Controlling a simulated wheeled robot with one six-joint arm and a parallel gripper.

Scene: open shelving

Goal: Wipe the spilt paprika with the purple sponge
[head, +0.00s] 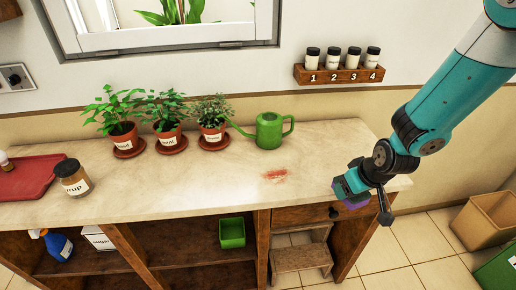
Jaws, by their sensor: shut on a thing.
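The spilt paprika (276,176) is a small red-orange smear on the pale countertop (170,200), in front of the green watering can. My gripper (352,188) is to the right of the smear, near the counter's right end. It is shut on the purple sponge (355,203), which shows as a small purple patch under the jaws. The rest of the sponge is hidden by the gripper. I cannot tell whether the sponge touches the counter.
The green watering can (268,131) and potted herbs (168,137) stand at the back. A jar (73,178) and red tray (28,178) are at left. A spice rack (340,75) hangs on the wall. The counter around the smear is clear.

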